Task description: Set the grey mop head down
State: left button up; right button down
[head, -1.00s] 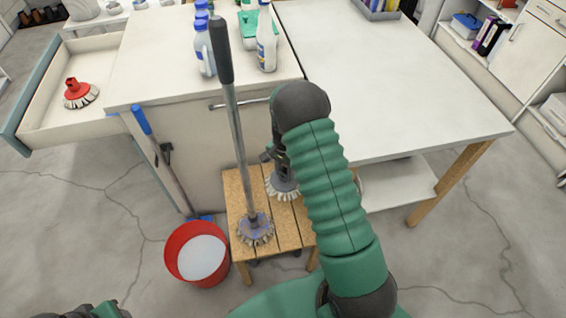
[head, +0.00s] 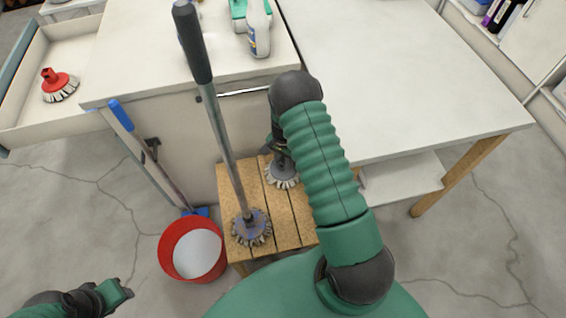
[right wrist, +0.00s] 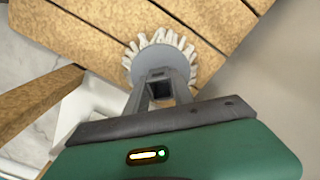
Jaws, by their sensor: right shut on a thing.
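The grey mop head (head: 283,177), a grey disc with pale bristles, is at the back of the slatted wooden stool (head: 286,215). It also shows in the right wrist view (right wrist: 190,66), bristles toward the slats. I cannot tell whether it touches them. My right gripper (head: 279,152) is shut on its socket; my forearm partly hides it in the head view. The fingers also show in the right wrist view (right wrist: 161,82). My left gripper (head: 118,289) is at the lower left, away from the stool; its jaws are unclear.
A mop with a long handle (head: 226,145) and bluish head stands on the stool's front left. A red bucket (head: 164,250) is left of the stool. A blue-handled broom (head: 150,155) leans on the cabinet. A red brush head (head: 58,82) lies in the open drawer.

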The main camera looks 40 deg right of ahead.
aim_at(281, 169)
jog(key=c, duration=1.4)
grip_release()
jog(key=shift+s+a, duration=0.1)
jog(key=shift+c, duration=0.2)
jog(key=shift+o, duration=1.3)
jog(key=shift+a, duration=0.2)
jog(key=shift+o, duration=0.5)
jog(key=shift+a+r, duration=0.15)
jog(key=shift+a, duration=0.1)
jog(key=shift+d+r, duration=0.25)
jog(key=shift+r, duration=0.15)
pick_arm(q)
jog(key=r+p, duration=0.3)
jog(key=shift+a+r+p, duration=0.15)
jog(key=shift+a+p, duration=0.15)
jog(key=shift+a, duration=0.1)
pick_arm(e)
notch_tip(281, 169, up, 11)
